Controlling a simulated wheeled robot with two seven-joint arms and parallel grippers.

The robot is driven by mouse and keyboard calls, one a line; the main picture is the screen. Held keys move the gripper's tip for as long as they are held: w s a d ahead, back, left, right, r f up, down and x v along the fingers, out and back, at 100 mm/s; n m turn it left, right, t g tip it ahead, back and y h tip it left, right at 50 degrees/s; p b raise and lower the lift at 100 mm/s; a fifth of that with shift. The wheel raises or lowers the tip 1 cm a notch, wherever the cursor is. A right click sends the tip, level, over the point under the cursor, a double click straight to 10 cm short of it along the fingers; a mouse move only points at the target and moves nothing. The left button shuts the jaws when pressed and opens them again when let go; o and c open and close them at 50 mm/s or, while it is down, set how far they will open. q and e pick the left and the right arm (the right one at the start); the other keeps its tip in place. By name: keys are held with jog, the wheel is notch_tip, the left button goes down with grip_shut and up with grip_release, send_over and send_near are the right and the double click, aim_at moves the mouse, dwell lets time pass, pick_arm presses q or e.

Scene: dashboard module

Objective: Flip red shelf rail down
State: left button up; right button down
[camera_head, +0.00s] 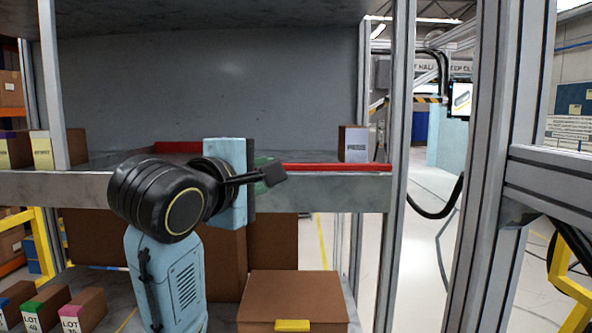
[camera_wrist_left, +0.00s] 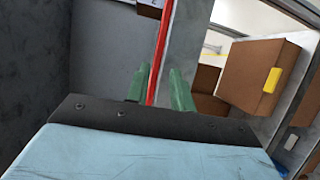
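The red shelf rail (camera_head: 330,168) runs along the front edge of the metal shelf (camera_head: 330,191). My left arm covers its middle part, and a piece shows again left of the arm. My left gripper (camera_head: 266,166) is at the rail, its fingers mostly hidden in the head view. In the left wrist view, the green fingers (camera_wrist_left: 160,82) are apart, with the red rail (camera_wrist_left: 157,62) running between them. A gap shows beside the rail, and I cannot tell whether either finger touches it. My right gripper is in neither view.
A small brown box with a white label (camera_head: 354,144) stands on the shelf near the right post (camera_head: 400,120). Below are a large brown carton (camera_head: 293,296) and small lot boxes (camera_head: 84,309). The shelf middle is bare.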

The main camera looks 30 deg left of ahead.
aim_at(293, 167)
pick_arm(q)
jog(key=w+p, duration=0.1)
jog(key=w, duration=0.3)
jog(key=w+a, duration=0.1)
jog(key=w, duration=0.3)
jog(key=w+a+f+p, duration=0.1)
jog(key=w, duration=0.4)
jog(key=shift+p, duration=0.35)
jog(key=shift+c, duration=0.2)
